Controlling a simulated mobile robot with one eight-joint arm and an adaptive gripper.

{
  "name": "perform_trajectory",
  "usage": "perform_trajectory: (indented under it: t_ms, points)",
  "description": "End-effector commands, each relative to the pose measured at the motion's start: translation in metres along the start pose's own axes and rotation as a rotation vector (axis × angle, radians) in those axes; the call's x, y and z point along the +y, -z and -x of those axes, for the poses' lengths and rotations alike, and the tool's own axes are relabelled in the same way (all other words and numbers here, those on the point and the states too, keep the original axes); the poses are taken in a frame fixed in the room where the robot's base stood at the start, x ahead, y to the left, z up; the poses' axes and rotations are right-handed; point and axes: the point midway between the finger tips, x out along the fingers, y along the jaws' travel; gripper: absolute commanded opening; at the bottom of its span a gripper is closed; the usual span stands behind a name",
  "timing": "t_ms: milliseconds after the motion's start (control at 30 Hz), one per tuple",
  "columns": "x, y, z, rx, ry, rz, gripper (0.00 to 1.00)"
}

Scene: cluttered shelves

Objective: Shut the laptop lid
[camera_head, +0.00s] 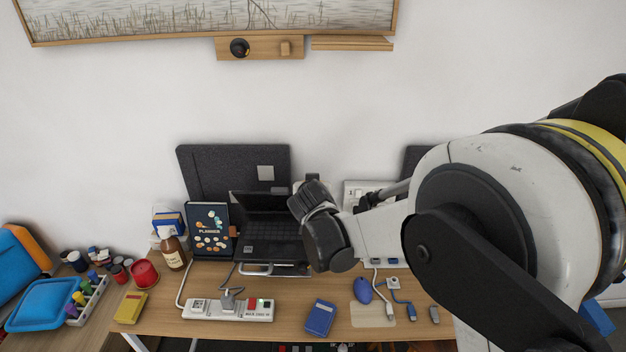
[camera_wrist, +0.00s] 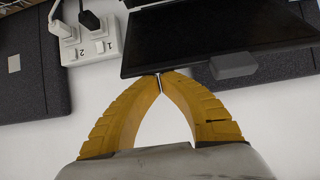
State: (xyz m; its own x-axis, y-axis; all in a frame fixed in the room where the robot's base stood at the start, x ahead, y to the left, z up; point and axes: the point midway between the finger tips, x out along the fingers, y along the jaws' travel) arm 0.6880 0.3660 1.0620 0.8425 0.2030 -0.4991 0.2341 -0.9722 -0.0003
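The black laptop (camera_head: 272,249) stands open on a small metal stand on the desk. Its lid (camera_head: 263,203) is raised, with the right part hidden behind my arm. In the wrist view the dark screen (camera_wrist: 215,35) fills the upper right. My gripper (camera_wrist: 159,77) has its two yellow fingers closed to a point, with nothing visible between them. The tips are at the lid's edge near one corner; I cannot tell whether they touch it. In the head view my wrist covers the laptop's right side and the fingers are not visible.
A planner (camera_head: 210,232) and brown bottle (camera_head: 172,250) stand left of the laptop. A power strip (camera_head: 228,309), blue box (camera_head: 320,318) and blue mouse (camera_head: 362,290) lie in front. A wall socket (camera_wrist: 97,42) with plugs and dark panels (camera_head: 228,172) are behind.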

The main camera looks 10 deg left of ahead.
Motion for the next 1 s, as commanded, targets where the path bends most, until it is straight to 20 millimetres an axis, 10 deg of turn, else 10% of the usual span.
perform_trajectory:
  t_ms: [600,1000]
  points:
    - [0.000,-0.115,0.031,-0.002,0.000,0.000,0.00]
    - [0.000,-0.158,0.027,-0.002,0.000,0.001,0.00]
